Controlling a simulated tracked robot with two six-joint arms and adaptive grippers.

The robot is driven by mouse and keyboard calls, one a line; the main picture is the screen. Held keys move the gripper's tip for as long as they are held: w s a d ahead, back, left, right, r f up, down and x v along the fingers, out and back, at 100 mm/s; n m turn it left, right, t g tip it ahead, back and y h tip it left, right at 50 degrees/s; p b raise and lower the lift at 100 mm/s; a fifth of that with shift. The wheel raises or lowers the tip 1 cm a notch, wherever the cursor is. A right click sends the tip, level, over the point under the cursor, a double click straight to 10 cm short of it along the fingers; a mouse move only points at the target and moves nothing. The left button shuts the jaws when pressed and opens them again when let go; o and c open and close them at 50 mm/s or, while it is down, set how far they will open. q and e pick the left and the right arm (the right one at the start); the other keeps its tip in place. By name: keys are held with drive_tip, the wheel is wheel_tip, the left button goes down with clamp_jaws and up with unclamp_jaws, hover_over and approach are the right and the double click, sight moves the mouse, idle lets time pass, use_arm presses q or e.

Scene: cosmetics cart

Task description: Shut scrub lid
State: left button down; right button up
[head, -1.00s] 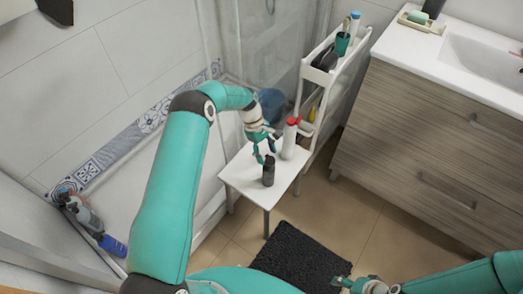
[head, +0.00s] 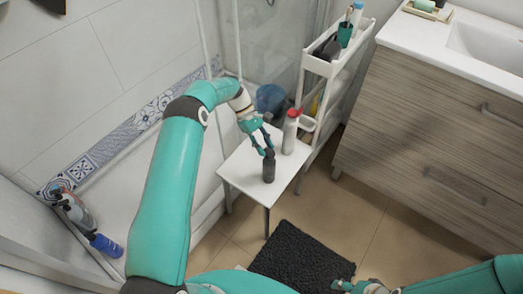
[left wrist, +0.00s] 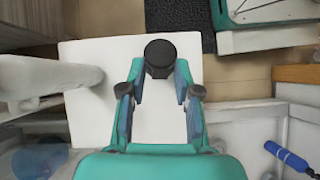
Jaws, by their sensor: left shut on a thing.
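A small dark bottle (head: 268,170) with a black top stands upright on the white stool (head: 240,179). My left gripper (head: 266,151) reaches down to it from above and behind, its fingers at the bottle's upper part. In the left wrist view, the round black top (left wrist: 160,54) sits between the two fingertips (left wrist: 159,72), and the gripper is shut on the bottle. I cannot tell whether its lid is fully closed. My right gripper (head: 346,286) is low at the bottom edge, away from the stool, and its jaws are unclear.
A pale bottle with a red top (head: 290,132) stands on the stool, just right of my left gripper. A white shelf cart (head: 330,65) stands behind it. A black mat (head: 302,258) lies on the floor in front. A wooden cabinet (head: 430,130) stands at the right.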

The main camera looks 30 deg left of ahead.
use_arm(q)
drive_tip(key=b, duration=0.1)
drive_tip(key=f+h+b, duration=0.1)
drive_tip(key=shift+a+h+b, duration=0.3)
drive_tip(key=shift+b, duration=0.05)
use_arm(e)
wheel_tip(320, 180, down, 4)
drive_tip(key=shift+f, duration=0.1)
use_arm(q)
drive_tip(key=c, duration=0.8)
unclamp_jaws()
drive_tip(key=shift+r, duration=0.1)
